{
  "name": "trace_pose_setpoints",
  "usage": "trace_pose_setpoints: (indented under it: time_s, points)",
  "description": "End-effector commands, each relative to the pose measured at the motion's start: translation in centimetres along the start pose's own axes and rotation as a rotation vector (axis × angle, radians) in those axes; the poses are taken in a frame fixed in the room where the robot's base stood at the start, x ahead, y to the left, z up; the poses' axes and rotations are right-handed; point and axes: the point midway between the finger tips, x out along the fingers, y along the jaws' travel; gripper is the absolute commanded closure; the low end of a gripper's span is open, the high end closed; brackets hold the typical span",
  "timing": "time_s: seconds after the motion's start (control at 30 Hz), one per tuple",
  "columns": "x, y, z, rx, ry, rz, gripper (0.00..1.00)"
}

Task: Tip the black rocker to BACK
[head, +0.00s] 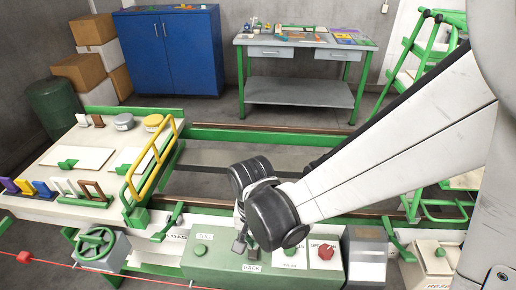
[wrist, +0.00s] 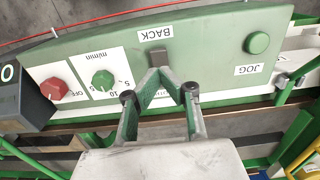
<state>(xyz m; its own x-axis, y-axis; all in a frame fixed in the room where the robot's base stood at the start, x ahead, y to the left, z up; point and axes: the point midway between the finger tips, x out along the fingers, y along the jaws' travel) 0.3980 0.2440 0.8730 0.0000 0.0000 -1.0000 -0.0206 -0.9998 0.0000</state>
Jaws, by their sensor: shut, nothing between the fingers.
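The green control panel (wrist: 210,50) fills the upper part of the wrist view and looks upside down there. Its dark rocker (wrist: 160,60) sits beside the white BACK label (wrist: 155,33). My gripper (wrist: 160,73) is shut and empty, its green fingers meeting in a point right at the rocker. Whether the tips touch it, and which way it is tilted, I cannot tell. In the head view my arm hangs over the panel (head: 212,262), and the BACK label (head: 252,268) shows below the gripper. My gripper largely hides the rocker there.
A green button (wrist: 257,43) by the JOG label is on one side of the rocker. A green speed knob (wrist: 103,80) and a red OFF knob (wrist: 53,88) are on the other. A yellow rail (head: 152,160) and a handwheel (head: 96,243) stand left in the head view.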

Motion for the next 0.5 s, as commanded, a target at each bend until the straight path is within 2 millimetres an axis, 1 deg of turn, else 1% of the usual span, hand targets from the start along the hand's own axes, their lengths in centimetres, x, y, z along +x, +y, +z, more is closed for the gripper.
trace_pose_setpoints:
  time_s: [0.5]
  points:
    - [0.41,-0.02,0.05,-0.001,0.0,0.0,1.0]
